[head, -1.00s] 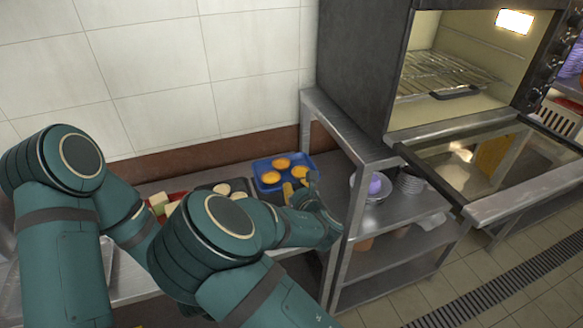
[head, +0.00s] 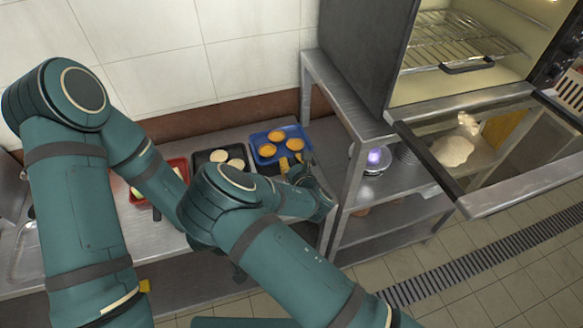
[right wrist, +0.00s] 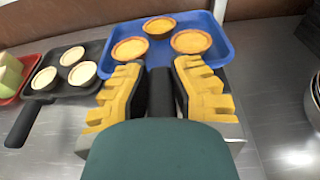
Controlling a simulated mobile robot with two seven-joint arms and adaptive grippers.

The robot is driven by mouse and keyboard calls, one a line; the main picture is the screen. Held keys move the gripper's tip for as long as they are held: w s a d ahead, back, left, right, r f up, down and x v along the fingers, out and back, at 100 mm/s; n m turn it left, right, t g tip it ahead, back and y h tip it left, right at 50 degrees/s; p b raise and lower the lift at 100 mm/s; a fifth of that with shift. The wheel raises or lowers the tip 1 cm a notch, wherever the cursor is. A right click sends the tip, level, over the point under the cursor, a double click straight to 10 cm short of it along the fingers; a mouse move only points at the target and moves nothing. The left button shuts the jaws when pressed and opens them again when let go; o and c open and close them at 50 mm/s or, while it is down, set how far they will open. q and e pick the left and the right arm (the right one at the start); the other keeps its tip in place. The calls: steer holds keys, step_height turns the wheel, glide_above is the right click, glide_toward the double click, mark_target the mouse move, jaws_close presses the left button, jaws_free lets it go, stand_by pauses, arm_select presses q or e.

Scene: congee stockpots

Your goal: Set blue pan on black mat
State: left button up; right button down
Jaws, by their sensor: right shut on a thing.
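The blue pan (head: 256,141) holds several round orange tarts and lies at the right end of the steel counter, by the wall. It also shows in the right wrist view (right wrist: 222,62), at top centre. My right gripper (head: 291,166) is at its near side. In the right wrist view its yellow fingers (right wrist: 160,78) are closed around the pan's black handle (right wrist: 160,95). I cannot tell whether the pan is lifted. I cannot make out the black mat.
A black pan (head: 202,160) with pale tarts lies left of the blue pan. A red pan (head: 174,163) with pale pieces is beyond it. A steel shelf rack (head: 343,110) with bowls stands close on the right, under an oven with its door (head: 505,188) open.

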step_height(320, 180, down, 4)
steer(key=shift+r, duration=0.2)
steer(key=c, duration=1)
jaws_free()
steer(key=shift+s, duration=0.1)
